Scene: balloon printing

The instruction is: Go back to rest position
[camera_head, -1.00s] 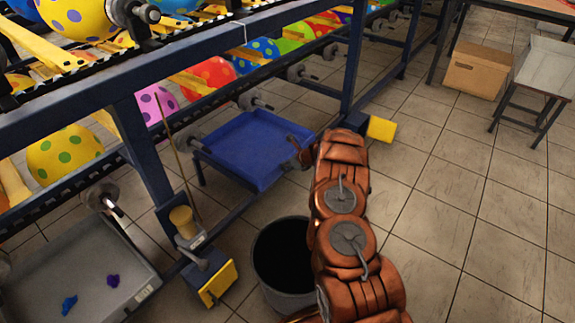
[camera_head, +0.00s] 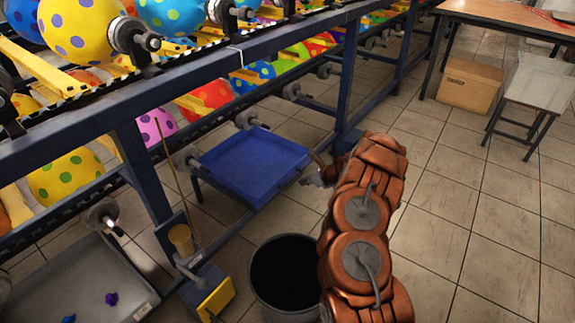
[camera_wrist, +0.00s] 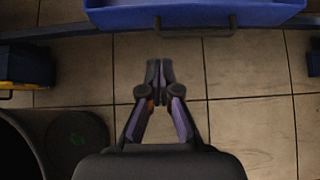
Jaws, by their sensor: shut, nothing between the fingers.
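My gripper (camera_wrist: 160,72) is shut and empty in the wrist view, its fingertips together over the tiled floor. The blue tray (camera_wrist: 195,14) is ahead of the fingertips, at the top of that view, with a dark handle on its near edge. In the head view my gripper (camera_head: 311,180) shows small and partly hidden, just right of the blue tray (camera_head: 252,163) and apart from it. My copper-coloured arm covers the area right of the bin.
A dark round bin (camera_head: 284,275) stands below the tray, close to my arm. The conveyor frame (camera_head: 140,150) with spotted balloons runs along the left. A grey tray (camera_head: 75,285) holds small deflated balloons. A cardboard box (camera_head: 470,85) and stool (camera_head: 530,85) stand at the right; tiled floor between is clear.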

